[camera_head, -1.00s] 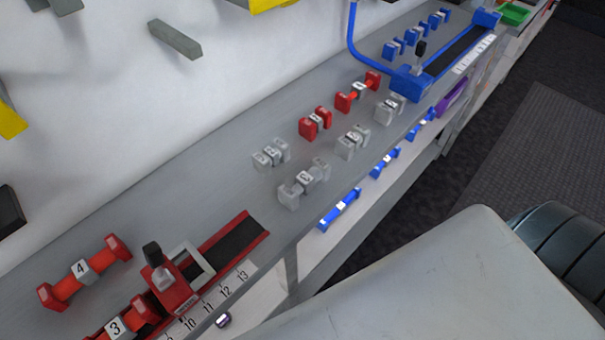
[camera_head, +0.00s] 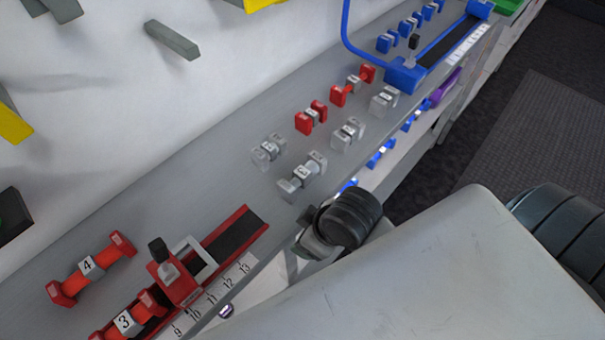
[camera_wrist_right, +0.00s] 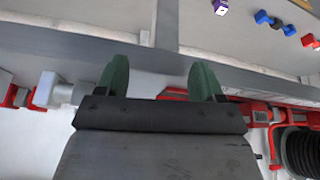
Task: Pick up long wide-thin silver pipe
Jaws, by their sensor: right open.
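Several silver pipes stand on the grey shelf (camera_head: 150,212) in the head view. The longest-looking one (camera_head: 302,177) lies nearest the shelf's front edge, with a shorter one (camera_head: 268,152) behind it and two others (camera_head: 347,135) (camera_head: 384,99) farther along. I cannot read their labels well. In the right wrist view a silver pipe with one larger end (camera_wrist_right: 55,92) lies to the left of my right gripper (camera_wrist_right: 160,80). Its two green fingers are apart with nothing between them. Part of my right arm shows below the shelf edge in the head view. My left gripper is out of view.
A red measuring fixture (camera_head: 180,285) with red pipes is at the lower left, and another red pipe (camera_head: 90,268) lies behind it. Red pipes (camera_head: 311,117) stand behind the silver ones. A blue fixture (camera_head: 405,75) is farther along. Blue pipes (camera_head: 381,154) sit on a lower shelf.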

